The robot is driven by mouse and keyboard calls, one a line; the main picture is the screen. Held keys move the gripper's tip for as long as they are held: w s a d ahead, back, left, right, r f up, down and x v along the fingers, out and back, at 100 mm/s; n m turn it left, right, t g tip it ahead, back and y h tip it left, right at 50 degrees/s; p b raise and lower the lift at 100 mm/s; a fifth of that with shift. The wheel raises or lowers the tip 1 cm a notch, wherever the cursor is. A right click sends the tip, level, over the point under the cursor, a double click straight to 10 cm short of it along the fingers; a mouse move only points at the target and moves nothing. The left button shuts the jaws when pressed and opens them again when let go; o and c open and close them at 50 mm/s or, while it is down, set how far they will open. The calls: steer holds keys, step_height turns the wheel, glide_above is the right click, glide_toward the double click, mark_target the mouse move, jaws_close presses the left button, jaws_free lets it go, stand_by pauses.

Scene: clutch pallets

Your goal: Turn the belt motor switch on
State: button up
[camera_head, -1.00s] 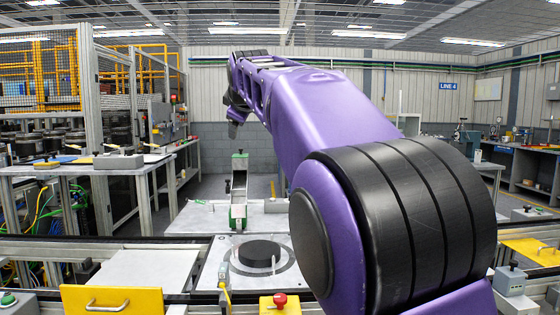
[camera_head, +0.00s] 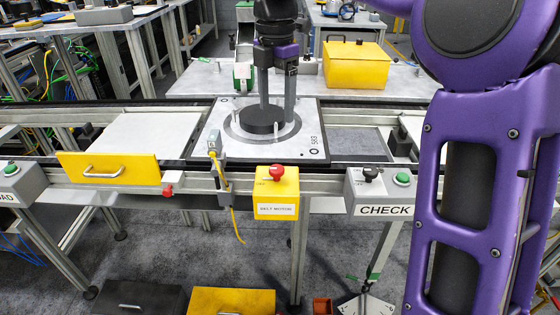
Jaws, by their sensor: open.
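The yellow switch box (camera_head: 277,200) is mounted on the front rail of the conveyor, near the middle. Its white label is too small to read surely, and a red knob (camera_head: 276,172) sits on its top. I cannot tell which way the knob is set. My gripper (camera_head: 277,115) points down over the pallet behind the box, with its two fingers apart and nothing seen between them. The fingertips are over or just beside the black disc (camera_head: 258,121) on the pallet; I cannot tell if they touch it. The gripper is clear of the red knob.
A grey CHECK box (camera_head: 380,190) with a black knob and green button stands right of the switch box. A sensor on a bracket (camera_head: 218,165) stands left of it. A yellow drawer front (camera_head: 110,170) is further left. My arm covers the right side.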

mark_target(277, 168)
step_height(277, 168, down, 16)
steer(key=b, duration=0.3)
steer(key=shift+r, duration=0.1)
jaws_close()
stand_by(0.3)
